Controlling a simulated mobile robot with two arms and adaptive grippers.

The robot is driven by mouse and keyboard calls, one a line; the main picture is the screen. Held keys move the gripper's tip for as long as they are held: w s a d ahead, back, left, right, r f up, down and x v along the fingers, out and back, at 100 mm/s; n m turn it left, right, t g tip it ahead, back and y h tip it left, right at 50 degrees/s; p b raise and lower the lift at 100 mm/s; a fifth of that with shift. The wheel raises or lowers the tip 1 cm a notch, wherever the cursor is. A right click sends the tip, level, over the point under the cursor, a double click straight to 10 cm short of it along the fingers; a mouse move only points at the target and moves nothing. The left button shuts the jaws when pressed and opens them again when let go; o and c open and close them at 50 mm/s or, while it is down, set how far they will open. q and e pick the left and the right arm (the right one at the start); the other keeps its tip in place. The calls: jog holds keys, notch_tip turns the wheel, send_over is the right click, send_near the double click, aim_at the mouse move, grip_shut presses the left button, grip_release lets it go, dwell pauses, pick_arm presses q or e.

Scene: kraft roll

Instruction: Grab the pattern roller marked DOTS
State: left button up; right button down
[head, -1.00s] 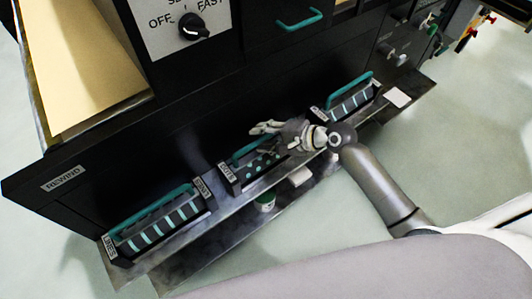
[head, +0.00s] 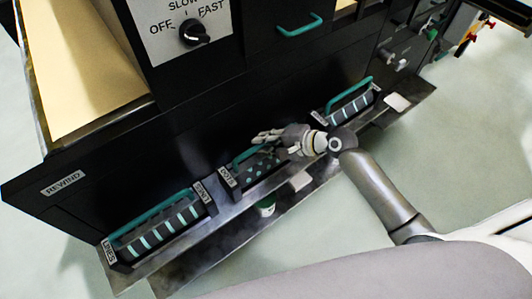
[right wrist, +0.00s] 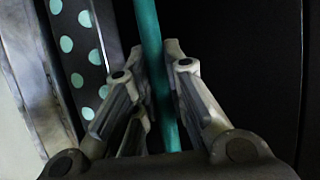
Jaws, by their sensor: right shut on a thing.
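The pattern roller marked DOTS (head: 257,171) is dark with mint dots and sits in the middle of the low shelf, its label at its left end. Its teal handle (head: 242,157) runs along its top, partly hidden by my right gripper (head: 262,138). In the right wrist view the teal handle (right wrist: 152,40) passes between the fingers of my right gripper (right wrist: 158,85), which is shut on it. The dotted roller (right wrist: 80,45) lies just left of the handle there. My left gripper is not in view.
The striped LINES roller (head: 160,230) sits to the left on the shelf (head: 225,222), and another striped roller (head: 350,108) to the right. A green-and-white container (head: 265,208) and a white block (head: 300,180) are at the front. The black machine (head: 110,165) rises behind.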

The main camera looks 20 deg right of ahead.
jog(key=shift+r, duration=0.25)
